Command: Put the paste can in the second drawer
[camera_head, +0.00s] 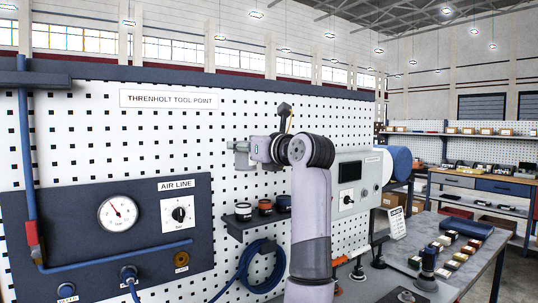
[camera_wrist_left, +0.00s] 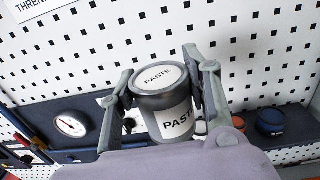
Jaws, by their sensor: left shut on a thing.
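In the left wrist view the paste can (camera_wrist_left: 163,103), a grey and white can marked PASTE with a dark rim, sits between both fingers of my left gripper (camera_wrist_left: 155,100). The gripper is shut on it. In the head view the left gripper (camera_head: 241,155) is left of its wrist, in front of the pegboard and higher in the picture than the small shelf; the can cannot be clearly made out there. A grey drawer (camera_head: 452,181) and a blue drawer (camera_head: 505,187) show shut under the far bench; I cannot tell whether either is the task's drawer. My right gripper is not in view.
The small shelf (camera_head: 235,229) holds small containers, including a blue one (camera_wrist_left: 272,122). A gauge panel (camera_head: 60,235) with a blue pipe is at left, and a coiled blue hose (camera_head: 247,270) hangs below the shelf. A grey bench (camera_head: 478,257) with several items is at right.

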